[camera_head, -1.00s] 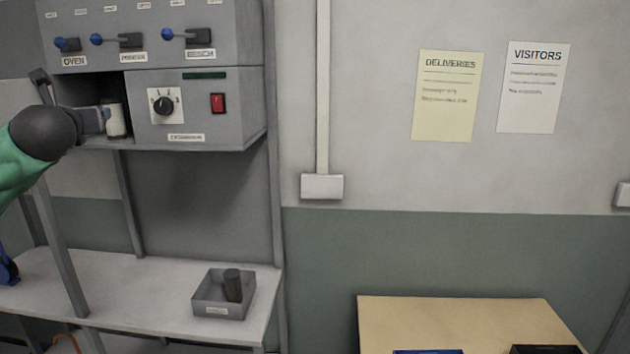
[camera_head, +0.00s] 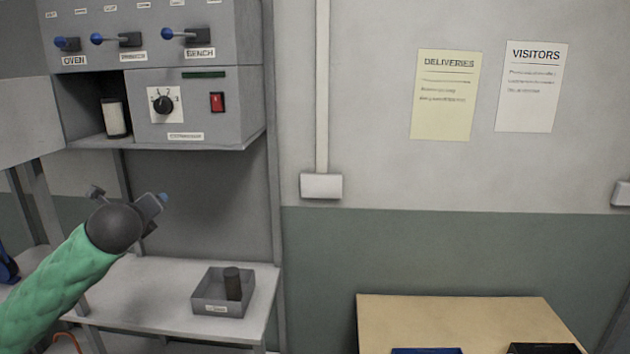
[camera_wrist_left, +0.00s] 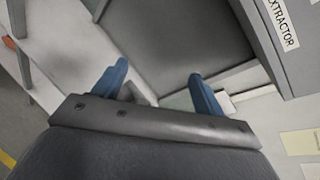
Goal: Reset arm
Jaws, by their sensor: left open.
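My left gripper (camera_head: 128,196) is in the head view at the lower left, on my green-sleeved arm. It is in open air in front of the shelf unit, below the cabinet and above the shelf. In the left wrist view its two blue fingertips (camera_wrist_left: 156,84) stand wide apart with nothing between them. A white cylinder with a dark top (camera_head: 115,118) stands upright in the open compartment (camera_head: 88,139) of the grey cabinet, apart from the gripper. My right gripper shows in neither view.
The grey cabinet (camera_head: 240,130) carries blue-knobbed levers, a dial (camera_head: 163,104) and a red switch (camera_head: 217,102). A grey bin (camera_head: 211,309) holding a dark cylinder (camera_head: 232,284) sits on the shelf (camera_head: 165,275). Shelf posts stand near my arm. A wooden table (camera_head: 450,310) is at the lower right.

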